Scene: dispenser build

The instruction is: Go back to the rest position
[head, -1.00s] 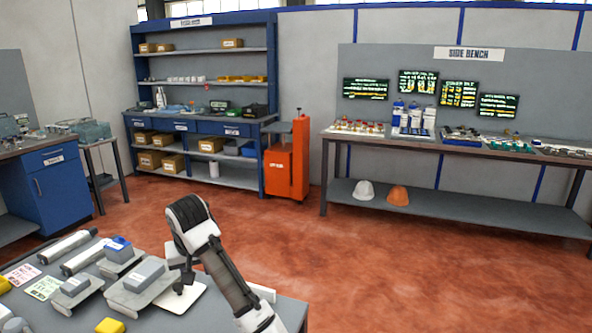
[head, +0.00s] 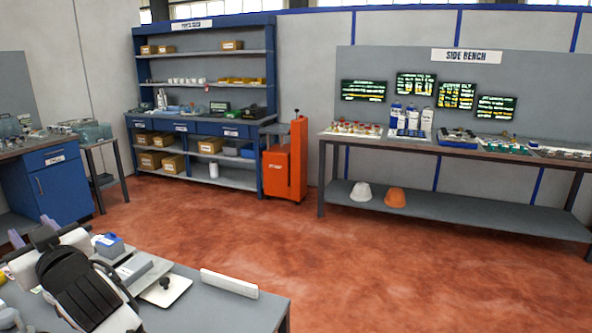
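My arm reaches over the grey work table (head: 225,312) at the lower left. My gripper (head: 32,231) is at its far left end, with two pale purple fingertips standing apart and nothing seen between them. The gripper is raised above the table and points away from me. My dark wrist hides much of the table's left part.
On the table are a white plate (head: 178,292) with a black knob (head: 165,283), a long white bar (head: 229,283), a grey block (head: 134,268) and a blue-topped block (head: 108,241). An orange cart (head: 284,172), shelving (head: 205,68) and the side bench (head: 450,150) stand beyond open red floor.

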